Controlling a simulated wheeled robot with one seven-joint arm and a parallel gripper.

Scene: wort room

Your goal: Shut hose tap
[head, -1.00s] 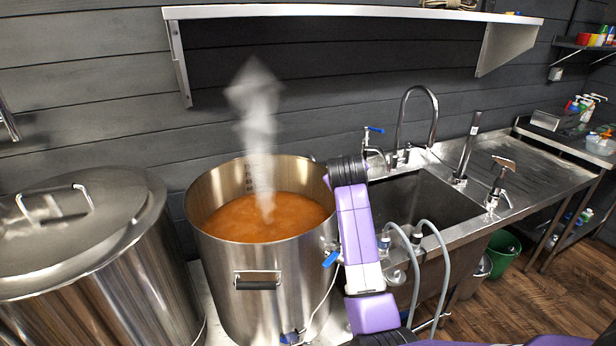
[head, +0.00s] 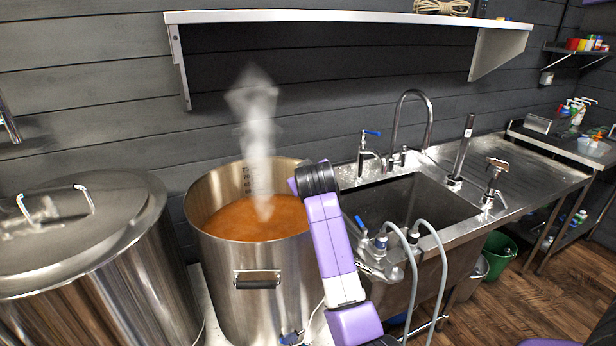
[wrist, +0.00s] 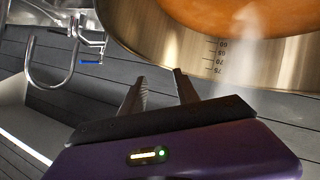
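A small steel tap with a blue lever (head: 371,134) stands at the back left of the sink; its lever points right, roughly level. It also shows at the left of the wrist view (wrist: 91,62). A second blue lever (head: 361,223) sits by the grey hose fittings at the sink's front left, just right of my arm. Which tap feeds the hose is not clear. My gripper (wrist: 159,80) has its fingers apart with nothing between them, near the pot's rim in the wrist view. My arm hides it in the head view.
A large steel pot (head: 250,262) of steaming orange liquid stands left of my arm. A lidded steel vessel (head: 70,235) is at far left. The sink (head: 430,203) has a tall curved faucet (head: 431,120) and grey hoses (head: 440,265) over its front. A shelf (head: 350,17) hangs above.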

